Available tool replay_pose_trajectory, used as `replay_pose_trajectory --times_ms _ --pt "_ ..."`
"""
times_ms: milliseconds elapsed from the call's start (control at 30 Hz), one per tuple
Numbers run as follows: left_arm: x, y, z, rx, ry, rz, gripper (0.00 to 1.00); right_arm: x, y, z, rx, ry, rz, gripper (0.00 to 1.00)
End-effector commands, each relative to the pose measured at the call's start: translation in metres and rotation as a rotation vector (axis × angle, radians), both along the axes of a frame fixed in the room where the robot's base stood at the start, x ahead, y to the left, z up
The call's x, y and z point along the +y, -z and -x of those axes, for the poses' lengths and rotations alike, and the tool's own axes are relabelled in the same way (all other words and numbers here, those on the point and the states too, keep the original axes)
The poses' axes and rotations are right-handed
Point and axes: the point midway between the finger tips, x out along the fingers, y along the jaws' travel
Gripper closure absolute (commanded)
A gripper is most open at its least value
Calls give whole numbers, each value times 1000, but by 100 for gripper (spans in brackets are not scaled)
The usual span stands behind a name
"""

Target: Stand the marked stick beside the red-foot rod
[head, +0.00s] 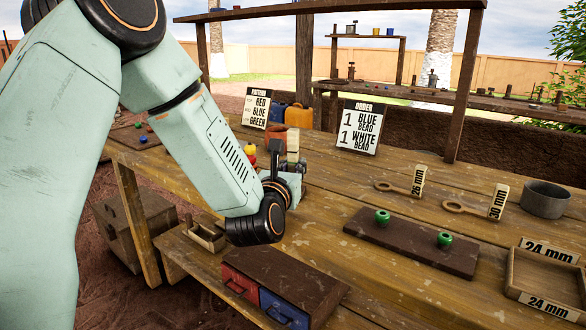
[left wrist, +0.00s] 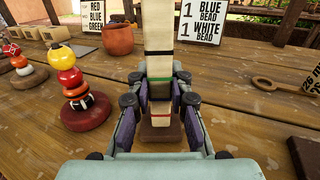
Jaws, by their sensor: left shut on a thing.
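The marked stick (left wrist: 159,65) is pale and upright in the left wrist view, with black, green and red bands. My left gripper (left wrist: 160,95) is shut on its lower part. A brown block (left wrist: 162,133) shows at its lower end; I cannot tell whether they touch. In the head view the stick (head: 293,143) rises above my left gripper (head: 284,180), partly hidden by my arm. Left of it in the left wrist view, apart from the stick, a red-foot rod (left wrist: 86,113) carries red, orange and striped beads. My right gripper is not in view.
A terracotta pot (left wrist: 117,40) stands behind the stick. Order sign (head: 358,127) and pattern sign (head: 256,108) stand at the back. A brown board with green beads (head: 412,241), loop gauges (head: 400,187) and a grey bowl (head: 545,198) lie right.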

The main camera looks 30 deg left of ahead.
Motion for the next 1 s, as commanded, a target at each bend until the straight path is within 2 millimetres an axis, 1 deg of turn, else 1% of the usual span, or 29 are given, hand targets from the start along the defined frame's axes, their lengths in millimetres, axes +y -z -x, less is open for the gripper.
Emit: replay_pose_trajectory --times_ms 100,133,400,667,800,867,1000 --pt "0 4 0 0 0 0 100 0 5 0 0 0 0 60" --pt "0 4 0 1 0 0 80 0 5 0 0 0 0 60" --pt "0 3 0 1 0 0 58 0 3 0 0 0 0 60" --pt "0 3 0 1 0 0 58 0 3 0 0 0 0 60" --pt "0 -2 0 1 0 0 58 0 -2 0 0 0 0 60" --pt "-2 -1 7 3 0 1 58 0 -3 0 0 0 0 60" --pt "-11 -1 32 5 1 2 58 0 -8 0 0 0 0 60"
